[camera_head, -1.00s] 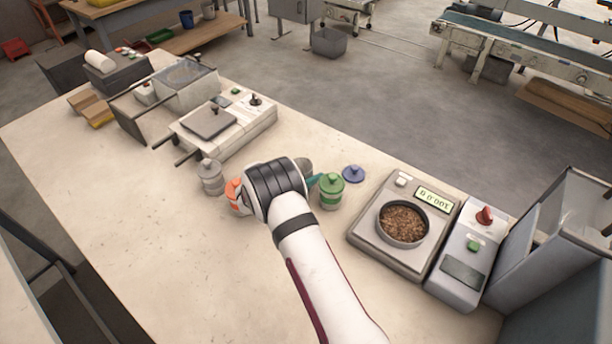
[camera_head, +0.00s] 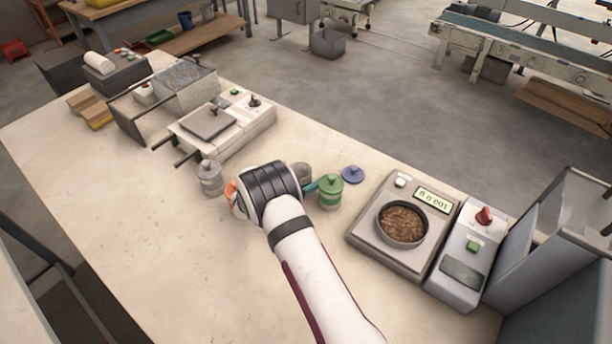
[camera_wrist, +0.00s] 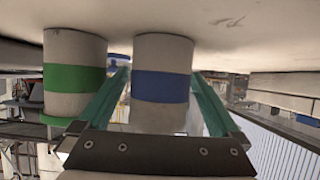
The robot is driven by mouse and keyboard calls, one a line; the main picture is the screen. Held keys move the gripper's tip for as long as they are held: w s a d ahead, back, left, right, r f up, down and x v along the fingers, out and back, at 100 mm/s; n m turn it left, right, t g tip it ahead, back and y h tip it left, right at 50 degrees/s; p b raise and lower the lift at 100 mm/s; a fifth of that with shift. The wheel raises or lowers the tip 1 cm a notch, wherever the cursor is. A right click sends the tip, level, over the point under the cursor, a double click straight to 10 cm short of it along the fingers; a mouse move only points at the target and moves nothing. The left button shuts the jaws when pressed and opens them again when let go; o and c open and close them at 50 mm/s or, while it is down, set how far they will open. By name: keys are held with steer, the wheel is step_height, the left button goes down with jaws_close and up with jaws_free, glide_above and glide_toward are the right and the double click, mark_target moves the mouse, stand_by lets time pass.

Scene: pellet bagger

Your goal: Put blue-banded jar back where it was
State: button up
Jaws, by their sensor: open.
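The blue-banded jar (camera_wrist: 162,85) stands on the bench between my gripper's fingers in the wrist view, where the picture is upside down. It has a pale body and a wide blue band. In the head view its open grey top (camera_head: 303,171) shows just behind my wrist, and the rest is hidden. My gripper (camera_wrist: 160,76) is open, with one teal finger on each side of the jar. The left finger passes between it and the green-banded jar (camera_wrist: 75,75). A blue lid (camera_head: 352,174) lies on the bench behind the green-lidded jar (camera_head: 331,194).
A grey jar (camera_head: 209,179) and a partly hidden orange-lidded jar (camera_head: 230,190) stand left of my wrist. A scale (camera_head: 366,237) with a pan of pellets (camera_head: 402,222) is at the right. A sealer (camera_head: 240,128) stands behind left. The front left bench is clear.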

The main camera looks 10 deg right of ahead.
steer(key=v, duration=1.1)
steer(key=shift+w, duration=0.1)
steer(key=s+a+r+n+y, duration=0.1)
steer(key=a+r+y, duration=0.1)
steer(key=r+y, duration=0.4)
steer(key=s+a+r+n+y, duration=0.1)
steer(key=a+r+y, duration=0.3)
steer(key=r, duration=0.5)
steer(key=s+d+g, duration=0.3)
steer(key=s, duration=0.8)
steer(key=s+d+g, duration=0.3)
steer(key=s+d, duration=0.1)
steer(key=s, duration=0.8)
steer(key=s+d+n+g, duration=0.1)
steer(key=s+d+g, duration=0.2)
steer(key=s, duration=0.9)
steer(key=shift+s+d+r+y, duration=0.25)
steer(key=shift+d+y, duration=0.05)
steer(key=shift+d, duration=0.45)
